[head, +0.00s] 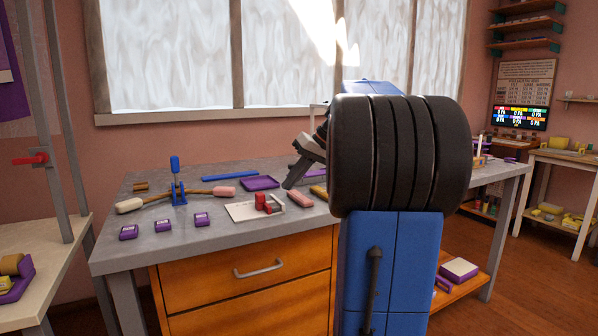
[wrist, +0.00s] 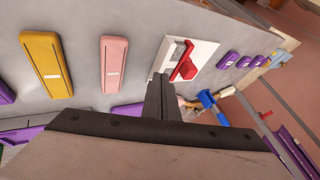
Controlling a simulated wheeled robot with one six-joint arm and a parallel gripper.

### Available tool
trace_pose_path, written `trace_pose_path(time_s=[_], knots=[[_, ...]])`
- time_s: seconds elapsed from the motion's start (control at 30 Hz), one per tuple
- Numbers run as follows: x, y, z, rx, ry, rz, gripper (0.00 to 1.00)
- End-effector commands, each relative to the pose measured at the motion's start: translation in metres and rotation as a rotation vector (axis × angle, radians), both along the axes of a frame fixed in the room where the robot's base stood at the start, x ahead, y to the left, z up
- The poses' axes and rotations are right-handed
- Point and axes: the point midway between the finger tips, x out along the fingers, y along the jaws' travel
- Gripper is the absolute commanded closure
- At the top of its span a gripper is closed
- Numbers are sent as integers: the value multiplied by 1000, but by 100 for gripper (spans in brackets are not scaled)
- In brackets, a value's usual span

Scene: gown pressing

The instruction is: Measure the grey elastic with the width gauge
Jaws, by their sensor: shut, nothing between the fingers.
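A white plate (head: 240,212) with a red block (head: 265,203) and a small grey part lies on the grey workbench; it looks like the width gauge. In the wrist view the plate (wrist: 205,52) and red block (wrist: 185,67) lie just beyond my fingertips. A grey patch (wrist: 179,52) beside the red block may be the gauge's own part or the grey elastic; I cannot tell. My gripper (head: 291,184) is shut and empty, above the bench behind the plate in the head view. Its closed fingers show in the wrist view (wrist: 160,80).
A pink block (head: 299,198) and a yellow block (wrist: 46,62) lie beside the plate. Three purple blocks (head: 163,226), a purple tray (head: 260,183), a blue bar (head: 230,175) and an upright blue-handled tool (head: 178,185) stand around.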

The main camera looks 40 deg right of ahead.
Motion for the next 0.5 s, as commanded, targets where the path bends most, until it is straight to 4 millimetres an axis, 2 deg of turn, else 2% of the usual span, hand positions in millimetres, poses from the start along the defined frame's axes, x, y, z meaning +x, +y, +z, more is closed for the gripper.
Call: trace_pose_path(time_s=[0.13,0.3,0.5], knots=[[13,10,-21,2,2,2,100],[19,33,-19,0,0,2,100],[22,45,-19,0,0,1,100]])
